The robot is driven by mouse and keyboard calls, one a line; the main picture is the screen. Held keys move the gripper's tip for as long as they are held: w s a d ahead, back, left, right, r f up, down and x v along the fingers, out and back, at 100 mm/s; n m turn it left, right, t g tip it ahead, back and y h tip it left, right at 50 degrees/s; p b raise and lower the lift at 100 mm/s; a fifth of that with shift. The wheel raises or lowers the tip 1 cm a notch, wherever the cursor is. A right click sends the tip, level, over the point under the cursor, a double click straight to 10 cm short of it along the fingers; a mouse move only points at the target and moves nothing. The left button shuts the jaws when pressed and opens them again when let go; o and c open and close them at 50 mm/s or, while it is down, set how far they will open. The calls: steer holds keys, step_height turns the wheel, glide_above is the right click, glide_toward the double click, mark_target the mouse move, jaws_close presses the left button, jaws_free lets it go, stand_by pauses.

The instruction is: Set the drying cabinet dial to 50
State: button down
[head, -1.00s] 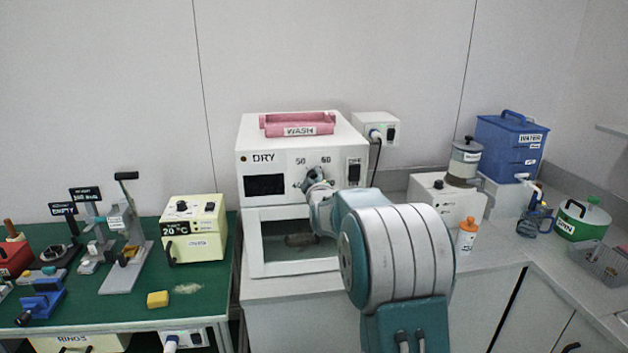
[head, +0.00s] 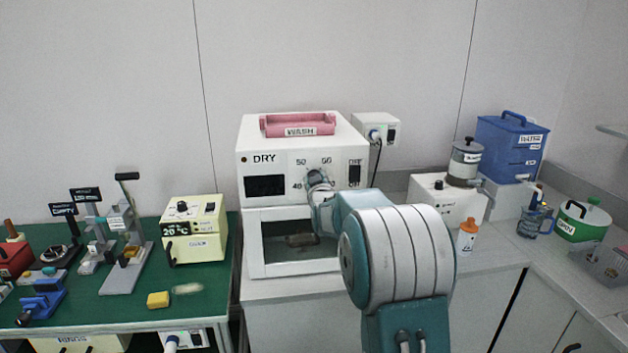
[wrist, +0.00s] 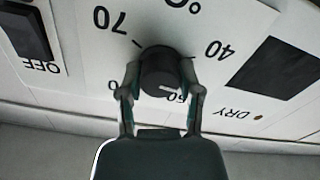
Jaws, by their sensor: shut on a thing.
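The drying cabinet (head: 252,177) is a white box marked DRY, with a dark display and a dial on its front. My gripper (head: 317,178) is at the dial and covers most of it in the head view. In the wrist view, which is upside down, my gripper (wrist: 162,84) is shut on the black dial knob (wrist: 160,66), one finger each side. A white mark on the knob points to the lower right, toward the partly hidden 50. The 40 and 70 show clearly; the 60 is mostly hidden by a finger.
A black OFF switch (wrist: 25,30) is beside the dial. A pink WASH tray (head: 297,125) lies on top of the cabinet. A green-topped bench (head: 120,290) with tools stands left. A white unit (head: 440,203) and an orange-capped bottle (head: 467,238) stand right.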

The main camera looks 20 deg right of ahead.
steer(key=m, duration=0.2)
steer(key=f+m, duration=0.1)
steer(key=m, duration=0.1)
steer(key=shift+m, duration=2.2)
steer(key=shift+c, duration=1.3)
jaws_free()
steer(key=shift+w+r, duration=0.1)
steer(key=shift+r, duration=0.05)
steer(key=shift+r, duration=0.15)
